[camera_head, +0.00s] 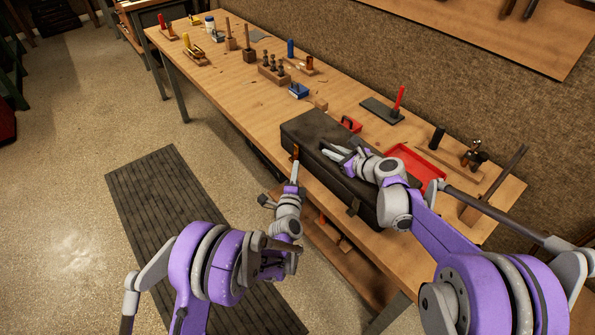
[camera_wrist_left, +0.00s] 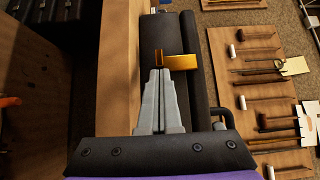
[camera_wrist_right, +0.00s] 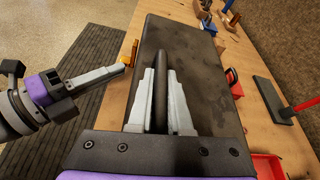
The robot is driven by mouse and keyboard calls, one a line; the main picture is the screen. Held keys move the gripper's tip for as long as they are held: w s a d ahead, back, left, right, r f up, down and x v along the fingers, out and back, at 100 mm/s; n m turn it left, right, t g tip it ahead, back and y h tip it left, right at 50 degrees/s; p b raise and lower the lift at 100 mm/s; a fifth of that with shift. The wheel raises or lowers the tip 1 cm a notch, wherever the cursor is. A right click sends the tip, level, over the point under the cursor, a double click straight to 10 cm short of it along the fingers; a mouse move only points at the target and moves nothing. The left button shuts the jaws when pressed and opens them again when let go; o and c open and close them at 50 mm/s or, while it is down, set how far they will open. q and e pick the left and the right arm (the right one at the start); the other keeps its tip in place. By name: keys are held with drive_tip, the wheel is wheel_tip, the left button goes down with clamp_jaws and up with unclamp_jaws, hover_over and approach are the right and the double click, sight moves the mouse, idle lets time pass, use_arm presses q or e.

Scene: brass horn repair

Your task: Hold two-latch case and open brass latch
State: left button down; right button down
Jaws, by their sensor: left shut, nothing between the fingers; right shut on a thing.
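The long dark case (camera_head: 310,128) lies on the wooden bench along its front edge; its lid looks closed. The brass latch (camera_head: 296,152) is on its front side near the far-left end, and it also shows in the left wrist view (camera_wrist_left: 181,62) and the right wrist view (camera_wrist_right: 134,54). My left gripper (camera_head: 295,168) is shut and empty, its tips right at the latch; whether they touch is unclear. My right gripper (camera_head: 335,154) is over the case top, shut on a dark upright bar (camera_wrist_right: 160,88) that seems part of the case. A dark second fitting (camera_head: 353,207) is on the front side.
A red tray (camera_head: 415,160) and a small red-handled item (camera_head: 350,124) lie behind the case. A red-handled tool on a dark block (camera_head: 383,111) stands farther back. Several wooden blocks with tools fill the bench's far left. A lower shelf (camera_head: 340,242) runs beneath. The floor at left is clear.

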sight(303, 183)
use_arm(q)
drive_tip(key=shift+a, duration=0.1)
drive_tip(key=shift+s+d, duration=1.25)
drive_tip(key=shift+s, duration=0.15)
drive_tip(key=s, duration=1)
drive_tip(key=shift+s+a, duration=0.15)
drive_tip(key=shift+a, duration=0.3)
use_arm(e)
drive_tip(key=c, duration=0.8)
unclamp_jaws()
drive_tip(key=shift+o, duration=0.2)
